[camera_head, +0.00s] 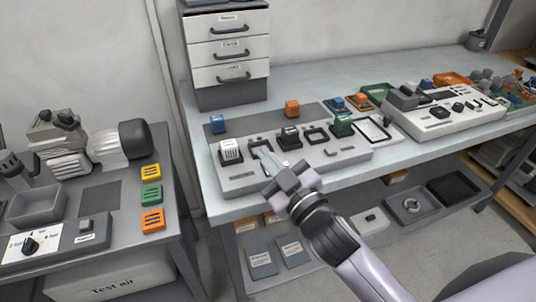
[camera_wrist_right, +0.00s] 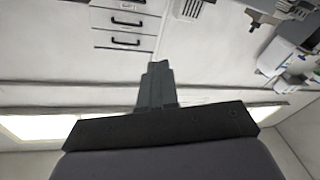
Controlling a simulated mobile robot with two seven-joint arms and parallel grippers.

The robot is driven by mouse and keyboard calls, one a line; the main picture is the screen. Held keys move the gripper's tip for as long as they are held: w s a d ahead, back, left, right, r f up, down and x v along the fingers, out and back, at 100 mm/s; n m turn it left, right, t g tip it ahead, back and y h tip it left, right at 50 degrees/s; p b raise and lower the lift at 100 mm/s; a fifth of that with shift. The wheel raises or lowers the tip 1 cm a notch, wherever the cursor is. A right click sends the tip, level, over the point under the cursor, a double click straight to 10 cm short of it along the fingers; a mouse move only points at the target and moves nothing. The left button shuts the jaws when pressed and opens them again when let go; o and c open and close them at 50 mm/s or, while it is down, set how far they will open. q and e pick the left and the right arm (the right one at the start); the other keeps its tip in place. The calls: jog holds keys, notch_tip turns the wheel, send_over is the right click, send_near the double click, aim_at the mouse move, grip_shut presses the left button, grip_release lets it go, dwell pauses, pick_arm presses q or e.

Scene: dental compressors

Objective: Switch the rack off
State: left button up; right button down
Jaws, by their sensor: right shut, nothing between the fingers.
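The rack (camera_head: 352,160), a low pale unit with several block modules in its top, stands on the long grey table. My right gripper (camera_head: 264,153) is shut and empty, over the left part of the rack, just right of the white module. It hides part of the rack's front; I cannot tell whether it touches. Its closed fingers also show in the right wrist view (camera_wrist_right: 156,82). I cannot clearly make out the rack's switch. My left gripper is out of view.
A drawer unit (camera_head: 229,50) stands behind the rack. Blue (camera_head: 218,125) and orange (camera_head: 292,108) blocks sit on the strip behind it. A second white unit (camera_head: 440,122) stands to the right. The left bench (camera_head: 100,198) carries a compressor and a dial panel. Trays lie on the lower shelf.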

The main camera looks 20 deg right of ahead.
jog(key=s+a+r+n+g+y, duration=0.1)
jog(key=a+r+n+g+y, duration=0.5)
jog(key=a+r+n+y, duration=0.8)
jog(key=s+a+f+n+g+h, duration=0.1)
jog(key=s+a+f+n+g, duration=0.1)
jog(key=n+g, duration=0.55)
jog(key=s+a+f+n+g, duration=0.1)
jog(key=s+a+n+g, duration=0.15)
jog(key=n+g, duration=0.45)
jog(key=w+d+f+n+t+h, duration=0.1)
jog(key=w+d+f+n+h, duration=0.2)
jog(key=w+d+f+h, duration=0.5)
jog(key=d+r+m+t+h, duration=0.1)
jog(key=d+r+h, duration=0.2)
jog(key=d+h, duration=0.2)
jog(key=w+d+r+m+t+h, duration=0.1)
jog(key=d+r+m+h, duration=0.1)
jog(key=d+r+h, duration=0.2)
jog(key=d+h, duration=0.1)
jog(key=d, duration=0.2)
jog(key=shift+w+d+b, duration=0.3)
jog(key=shift+d, duration=0.1)
jog(key=shift+r, duration=0.1)
